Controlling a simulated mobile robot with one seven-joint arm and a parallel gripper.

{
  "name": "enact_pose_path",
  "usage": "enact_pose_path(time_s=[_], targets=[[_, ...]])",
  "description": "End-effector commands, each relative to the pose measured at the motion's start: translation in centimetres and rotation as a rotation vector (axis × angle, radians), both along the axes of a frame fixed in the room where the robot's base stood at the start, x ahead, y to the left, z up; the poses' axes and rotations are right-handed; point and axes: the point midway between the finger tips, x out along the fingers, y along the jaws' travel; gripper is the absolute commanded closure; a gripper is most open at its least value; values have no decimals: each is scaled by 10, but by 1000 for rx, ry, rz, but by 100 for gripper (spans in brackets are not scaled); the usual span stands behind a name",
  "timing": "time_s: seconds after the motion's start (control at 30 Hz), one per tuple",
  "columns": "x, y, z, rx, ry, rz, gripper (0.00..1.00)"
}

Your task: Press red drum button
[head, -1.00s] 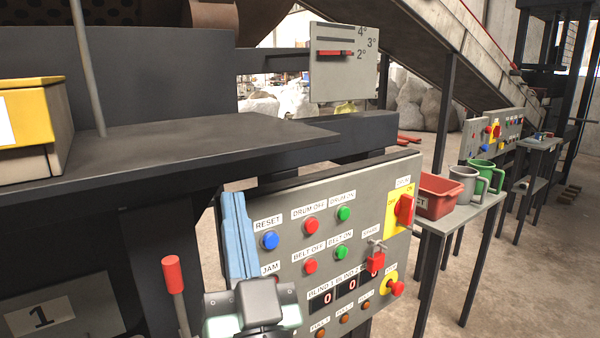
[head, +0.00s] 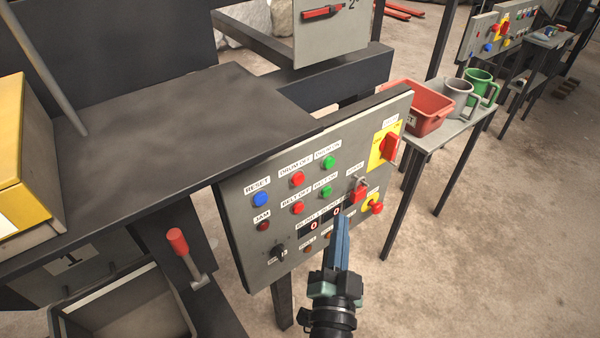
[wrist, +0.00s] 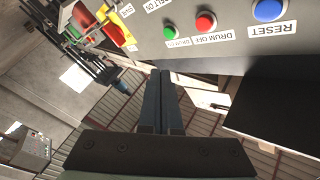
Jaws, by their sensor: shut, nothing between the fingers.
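The red drum button (head: 298,179), labelled DRUM OFF, is in the upper row of the grey control panel (head: 262,270), between the blue RESET button (head: 261,199) and the green DRUM ON button (head: 328,162). The red drum button also shows near the top of the wrist view (wrist: 206,22), where the panel appears upside down. My gripper (head: 342,222) is shut and empty in front of the panel's lower right part, right of and below the red drum button in the head view. The closed fingers (wrist: 160,75) stand clear of the red drum button. They hide part of the number displays.
A second red button (head: 297,208), BELT OFF, sits just below. A yellow-backed red switch (head: 388,147) and a red knob (head: 376,208) are at the panel's right. A dark shelf (head: 170,130) juts out above left. A table with a red bin (head: 425,110) stands right.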

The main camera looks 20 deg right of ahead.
Motion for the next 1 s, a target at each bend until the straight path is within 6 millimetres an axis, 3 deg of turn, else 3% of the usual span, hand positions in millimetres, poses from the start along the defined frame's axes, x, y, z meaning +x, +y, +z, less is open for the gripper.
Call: enact_pose_path(time_s=[0.27, 0.7, 1.0], targets=[[10, 4, 2, 1, -3, 4, 100], [66, 24, 3, 0, -2, 4, 100], [83, 31, 2, -1, -2, 3, 100]])
